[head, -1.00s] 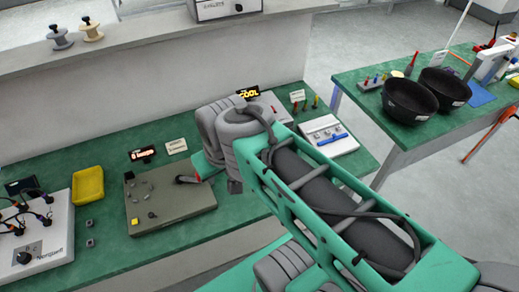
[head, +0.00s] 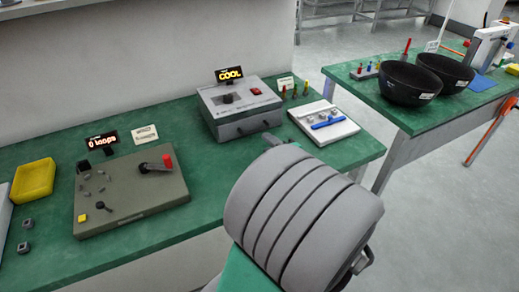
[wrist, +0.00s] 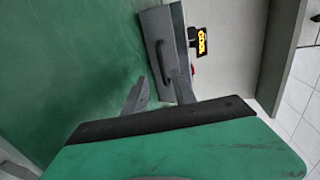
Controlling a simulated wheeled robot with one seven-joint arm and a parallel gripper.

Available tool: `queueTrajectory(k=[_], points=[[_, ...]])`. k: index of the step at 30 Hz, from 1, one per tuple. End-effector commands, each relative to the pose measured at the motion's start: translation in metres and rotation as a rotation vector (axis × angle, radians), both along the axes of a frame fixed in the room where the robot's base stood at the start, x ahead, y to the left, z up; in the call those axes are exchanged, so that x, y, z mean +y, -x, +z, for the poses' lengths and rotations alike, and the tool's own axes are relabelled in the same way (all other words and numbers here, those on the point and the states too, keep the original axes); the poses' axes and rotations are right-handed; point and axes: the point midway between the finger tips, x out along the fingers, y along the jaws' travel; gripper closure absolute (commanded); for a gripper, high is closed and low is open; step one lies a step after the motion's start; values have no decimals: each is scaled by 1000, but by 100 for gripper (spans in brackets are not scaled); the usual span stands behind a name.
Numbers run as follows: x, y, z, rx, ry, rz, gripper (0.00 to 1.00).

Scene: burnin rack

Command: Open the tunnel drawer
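The tunnel is a grey box (head: 240,108) with a dark knob and a red switch on top, on the green bench in the head view. Its drawer front (head: 245,127) faces the bench's front edge, bears a bar handle and looks closed. In the wrist view the box (wrist: 158,28) stands ahead, with its dark handle (wrist: 163,62) on the near face. My gripper (wrist: 158,82) shows there with its two fingers apart and nothing between them. The fingers point towards the box, seemingly short of the handle.
A lit COOL display (head: 229,74) stands behind the box. A grey panel (head: 130,190) with a red-tipped lever lies to the left, beside a yellow tray (head: 33,181). A white tray (head: 322,122) lies to the right. Black bowls (head: 412,82) stand on another table.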

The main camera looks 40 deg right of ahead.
Motion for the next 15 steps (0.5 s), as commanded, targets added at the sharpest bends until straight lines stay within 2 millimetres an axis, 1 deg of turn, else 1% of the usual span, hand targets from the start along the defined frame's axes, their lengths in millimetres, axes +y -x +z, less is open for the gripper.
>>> queueTrajectory(k=[2, 4, 12, 15], points=[[-5, -1, 0, -18, -9, -16, 67], [-6, -9, 0, -18, -8, -12, 67], [-19, -56, -11, -15, -8, -9, 67], [-22, -66, -13, -14, -7, -12, 67]])
